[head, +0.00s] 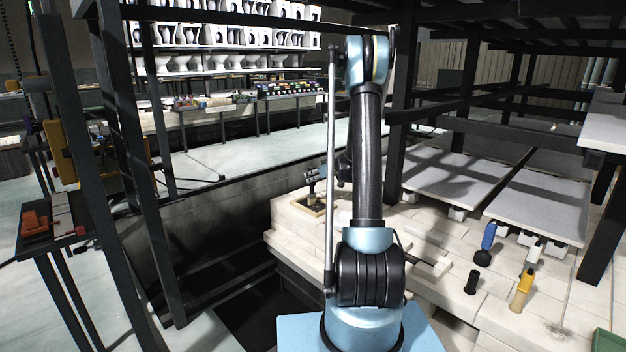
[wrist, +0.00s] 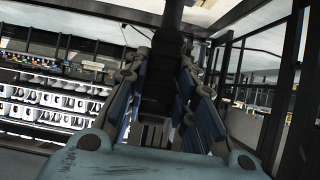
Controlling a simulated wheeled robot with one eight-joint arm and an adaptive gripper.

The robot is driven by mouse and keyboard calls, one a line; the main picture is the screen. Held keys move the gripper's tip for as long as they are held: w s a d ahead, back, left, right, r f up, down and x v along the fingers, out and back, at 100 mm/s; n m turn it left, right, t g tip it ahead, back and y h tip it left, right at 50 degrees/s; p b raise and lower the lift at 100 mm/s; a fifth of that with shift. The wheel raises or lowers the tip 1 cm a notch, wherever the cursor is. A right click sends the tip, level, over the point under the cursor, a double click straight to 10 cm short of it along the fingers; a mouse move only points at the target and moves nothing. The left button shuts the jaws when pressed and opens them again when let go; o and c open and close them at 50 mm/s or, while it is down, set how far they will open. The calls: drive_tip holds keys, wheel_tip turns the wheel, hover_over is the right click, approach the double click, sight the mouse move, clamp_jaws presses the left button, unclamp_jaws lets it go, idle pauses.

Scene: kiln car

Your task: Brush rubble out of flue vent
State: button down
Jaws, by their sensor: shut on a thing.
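My gripper (head: 317,173) shows small in the head view, just left of my upright arm, which hides part of my wrist. In the wrist view its blue-padded fingers (wrist: 162,85) are closed on both sides of a dark, upright tool, probably the brush (wrist: 158,72). In the head view the gripper is above a tan-framed dark opening, the flue vent (head: 308,208), in the pale brick deck. The tool's lower end is near the opening; whether it touches anything cannot be told. Rubble cannot be made out at this size.
Blue-handled (head: 488,238), black (head: 472,281) and yellow-handled (head: 522,288) tools stand or lie on the deck at right. Grey slabs (head: 450,178) lie behind them. Dark frame posts (head: 398,110) and beams surround the deck. A dark gap lies left of the deck edge.

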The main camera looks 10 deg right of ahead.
drive_tip(key=shift+f, duration=0.25)
idle(0.4)
drive_tip(key=shift+s+d, duration=0.9)
drive_tip(key=shift+s, duration=0.3)
drive_tip(key=shift+s+d, duration=0.45)
drive_tip(key=shift+s, duration=0.2)
drive_tip(key=shift+s+d, duration=0.4)
drive_tip(key=shift+s, duration=0.2)
drive_tip(key=shift+w, duration=0.1)
drive_tip(key=shift+w+a, duration=0.85)
drive_tip(key=shift+w, duration=0.3)
